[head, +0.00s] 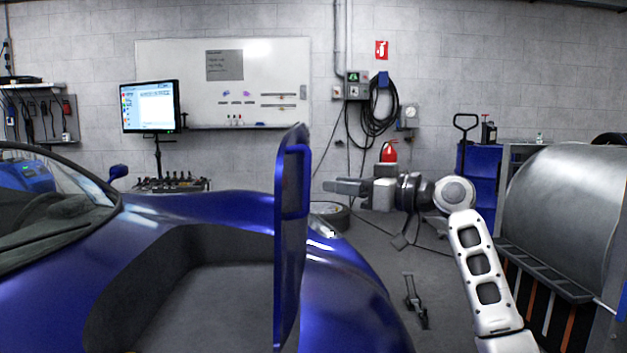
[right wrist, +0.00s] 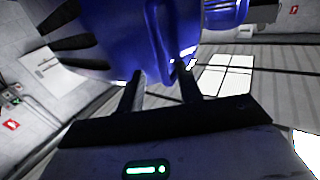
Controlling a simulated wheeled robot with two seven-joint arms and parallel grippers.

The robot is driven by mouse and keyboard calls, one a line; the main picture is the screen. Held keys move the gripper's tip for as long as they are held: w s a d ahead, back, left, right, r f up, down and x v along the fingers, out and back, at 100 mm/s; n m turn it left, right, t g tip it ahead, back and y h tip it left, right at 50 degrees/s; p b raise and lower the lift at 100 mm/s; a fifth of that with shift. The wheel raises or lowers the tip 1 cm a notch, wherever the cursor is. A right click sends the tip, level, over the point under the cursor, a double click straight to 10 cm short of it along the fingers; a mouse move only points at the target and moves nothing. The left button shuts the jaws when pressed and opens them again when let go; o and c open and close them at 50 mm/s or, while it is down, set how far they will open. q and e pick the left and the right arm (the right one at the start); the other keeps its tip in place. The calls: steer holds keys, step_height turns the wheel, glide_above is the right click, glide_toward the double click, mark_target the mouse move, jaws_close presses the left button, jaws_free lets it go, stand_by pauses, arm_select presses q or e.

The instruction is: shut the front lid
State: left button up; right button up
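The blue car's front lid (head: 290,230) stands raised and nearly upright, seen almost edge-on in the head view. The open front compartment (head: 190,290), dark-lined, lies to its left. My right gripper (head: 335,187) is to the right of the lid, level with its upper half, with its fingers pointing left towards it. In the right wrist view the two fingers (right wrist: 160,90) are apart with nothing held between them. Blue bodywork (right wrist: 150,40) fills the upper middle beyond them; I cannot tell which part is the lid. My left gripper is not in view.
The car body (head: 220,210) fills the left and lower middle. A large metal roller (head: 565,205) stands at right. A screen (head: 150,106) and a red extinguisher (head: 389,152) are at the back. The floor right of the car holds a small dark stand (head: 415,300).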

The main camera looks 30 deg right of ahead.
mark_target(310, 180)
steer(key=x, duration=0.6)
steer(key=shift+w+a, duration=0.2)
steer(key=shift+w, duration=0.05)
jaws_close()
